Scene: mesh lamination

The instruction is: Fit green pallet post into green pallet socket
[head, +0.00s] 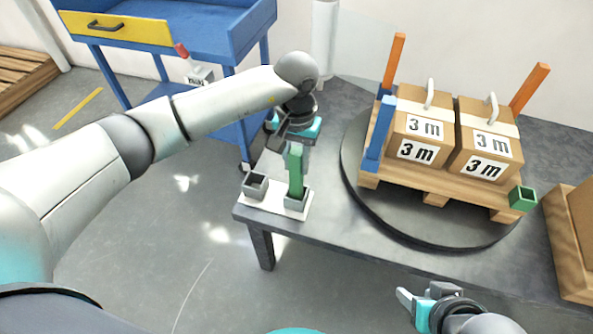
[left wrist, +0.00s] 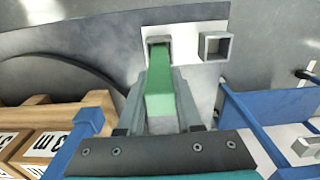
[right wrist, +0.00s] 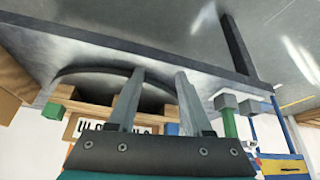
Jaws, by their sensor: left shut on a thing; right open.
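The green post (head: 296,172) stands upright with its lower end in the right grey cup of a white holder plate (head: 262,200). My left gripper (head: 294,143) is shut on the post's upper part; the left wrist view shows the post (left wrist: 161,80) between its fingers. The green socket (head: 522,198) is a small open square tube at the front right corner of the wooden pallet (head: 433,190); it looks empty. It also shows in the right wrist view (right wrist: 52,110). My right gripper (head: 421,298) is open and empty in front of the table's front edge.
Two boxes (head: 410,150) marked "3 m" sit on the pallet, with orange posts (head: 528,88) and a blue post (head: 380,135) at other corners. The pallet rests on a round turntable (head: 400,225). A brown box (head: 570,240) stands right. A blue cart (head: 205,45) is behind.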

